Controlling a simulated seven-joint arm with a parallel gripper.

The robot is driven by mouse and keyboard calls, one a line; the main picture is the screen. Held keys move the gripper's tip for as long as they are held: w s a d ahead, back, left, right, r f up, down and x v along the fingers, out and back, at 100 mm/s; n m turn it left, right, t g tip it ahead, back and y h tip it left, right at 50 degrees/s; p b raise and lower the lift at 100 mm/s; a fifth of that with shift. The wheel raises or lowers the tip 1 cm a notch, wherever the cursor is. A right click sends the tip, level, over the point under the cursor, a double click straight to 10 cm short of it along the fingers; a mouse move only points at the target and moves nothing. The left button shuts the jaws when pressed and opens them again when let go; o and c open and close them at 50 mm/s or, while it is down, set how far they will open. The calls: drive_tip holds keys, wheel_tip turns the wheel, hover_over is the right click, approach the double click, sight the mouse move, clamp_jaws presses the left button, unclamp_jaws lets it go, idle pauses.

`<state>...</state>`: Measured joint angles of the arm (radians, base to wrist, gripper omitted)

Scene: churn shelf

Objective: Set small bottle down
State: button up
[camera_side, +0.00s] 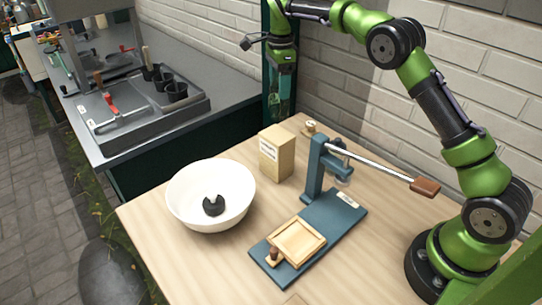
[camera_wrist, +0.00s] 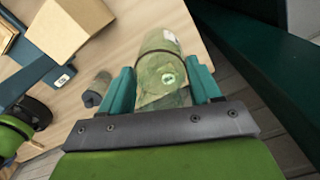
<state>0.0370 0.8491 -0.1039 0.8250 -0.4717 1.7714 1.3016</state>
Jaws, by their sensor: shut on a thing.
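The small bottle (camera_wrist: 163,72) is pale green and see-through, with a dark band and a small round green emblem. In the wrist view it lies between the two teal fingers of my gripper (camera_wrist: 165,85), which is shut on it. In the side view my gripper (camera_side: 281,92) points down at the far corner of the wooden table, in front of a dark green post. The bottle (camera_side: 281,106) shows there only faintly between the fingers. I cannot tell whether its base touches anything.
A tan labelled box (camera_side: 277,153), a white bowl (camera_side: 190,211) with a dark piece inside, and a blue press (camera_side: 318,167) with a long lever stand on the wooden table (camera_side: 160,250). A small dark-ended object (camera_wrist: 96,90) lies left of the bottle. A grey counter (camera_side: 228,88) adjoins.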

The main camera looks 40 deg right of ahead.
sight(279, 111)
wheel_tip(279, 111, down, 9)
drive_tip(key=shift+r, duration=0.1)
idle(0.3)
drive_tip(key=shift+f, duration=0.2)
drive_tip(key=o, duration=1.2)
drive_tip(key=shift+c, duration=0.2)
drive_tip(key=shift+r, duration=0.1)
